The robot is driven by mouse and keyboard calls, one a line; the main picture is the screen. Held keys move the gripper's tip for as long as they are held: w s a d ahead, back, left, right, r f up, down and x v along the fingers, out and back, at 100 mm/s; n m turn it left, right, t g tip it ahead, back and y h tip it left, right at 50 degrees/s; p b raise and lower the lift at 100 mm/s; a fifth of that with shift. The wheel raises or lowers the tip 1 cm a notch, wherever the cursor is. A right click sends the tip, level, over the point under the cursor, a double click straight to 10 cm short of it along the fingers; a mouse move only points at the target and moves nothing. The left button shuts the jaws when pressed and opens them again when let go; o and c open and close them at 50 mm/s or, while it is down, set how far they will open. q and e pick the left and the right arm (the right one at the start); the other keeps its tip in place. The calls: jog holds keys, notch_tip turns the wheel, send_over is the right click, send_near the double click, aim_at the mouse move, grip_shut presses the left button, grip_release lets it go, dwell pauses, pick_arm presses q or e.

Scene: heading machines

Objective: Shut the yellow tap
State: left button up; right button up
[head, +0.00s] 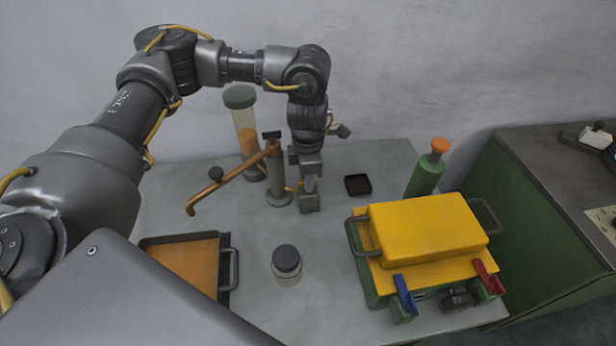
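A grey post (275,178) stands on the back left of the table, with a copper-coloured spout arm (238,173) reaching to the lower left. A small yellow-orange piece (291,188), which may be the yellow tap's handle, sticks out low on the post's right side. My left gripper (310,203) points down just right of the post, at the end of this piece, and hides whatever lies behind it. Its fingers look close together, but whether they hold the piece is unclear. My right gripper is out of view.
A yellow-topped machine (423,229) with blue (405,294) and red (487,278) levers stands at the right. A lidded jar (287,265), an orange-filled tray (190,262), a tall cylinder (245,130), a black dish (357,184) and a green bottle (426,176) stand around.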

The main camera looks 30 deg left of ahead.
pick_arm(q)
notch_tip(320, 180, up, 10)
jog(key=b, duration=0.1)
jog(key=shift+r, duration=0.25)
dwell(0.4)
